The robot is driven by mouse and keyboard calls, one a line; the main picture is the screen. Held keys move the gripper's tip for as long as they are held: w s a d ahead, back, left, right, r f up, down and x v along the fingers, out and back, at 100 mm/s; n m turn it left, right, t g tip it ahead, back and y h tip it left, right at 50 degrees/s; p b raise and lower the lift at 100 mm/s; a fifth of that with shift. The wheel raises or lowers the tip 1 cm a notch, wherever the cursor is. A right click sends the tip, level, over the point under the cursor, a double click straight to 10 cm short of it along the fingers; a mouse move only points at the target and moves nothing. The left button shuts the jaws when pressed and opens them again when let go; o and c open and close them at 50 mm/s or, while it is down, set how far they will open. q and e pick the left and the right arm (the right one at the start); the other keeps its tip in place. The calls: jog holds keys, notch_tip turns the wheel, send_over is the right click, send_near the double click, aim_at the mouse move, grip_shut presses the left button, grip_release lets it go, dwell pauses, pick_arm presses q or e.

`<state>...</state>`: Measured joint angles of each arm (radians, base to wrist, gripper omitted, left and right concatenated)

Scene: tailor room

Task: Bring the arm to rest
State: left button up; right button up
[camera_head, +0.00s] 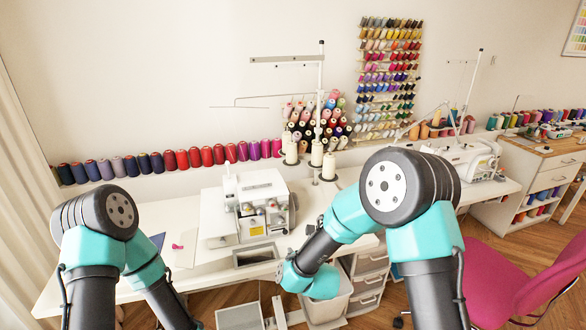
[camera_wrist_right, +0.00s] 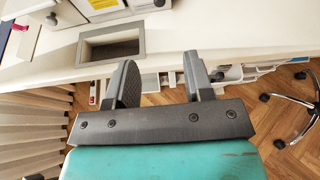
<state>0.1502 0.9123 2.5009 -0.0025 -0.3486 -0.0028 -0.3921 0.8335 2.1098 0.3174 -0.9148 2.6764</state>
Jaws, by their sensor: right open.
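My right gripper (camera_wrist_right: 161,62) shows in the right wrist view with its two dark fingers spread apart and nothing between them. It is at the front edge of the white table (camera_wrist_right: 40,72), near a grey-framed rectangular recess (camera_wrist_right: 110,45). In the head view my right arm bends down toward the table's front edge, just right of that recess (camera_head: 257,256); its fingers are hard to make out there. My left arm comes in at the left of the head view and runs down out of the picture, so its gripper is not visible.
A white overlock machine (camera_head: 255,208) stands on the table behind the recess. A small pink item (camera_head: 177,246) lies left of it. Several spools line the wall. A drawer unit (camera_head: 369,285) and a white bin (camera_head: 328,307) stand below the table; a magenta chair (camera_head: 505,280) is at right.

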jog(key=s+d+f+n+g, duration=0.6)
jog(key=s+d+f+n, duration=0.45)
jog(key=f+n, duration=0.4)
jog(key=s+d+f+n+g, duration=0.3)
jog(key=s+d+n, duration=0.1)
jog(key=s+n, duration=0.4)
jog(key=s+d+f+n+g, duration=0.3)
jog(key=s+d+f+n, duration=0.1)
jog(key=s+n, duration=0.4)
jog(key=shift+s+d, duration=0.4)
jog(key=shift+s, duration=0.3)
jog(key=shift+c, duration=0.2)
dwell(1.2)
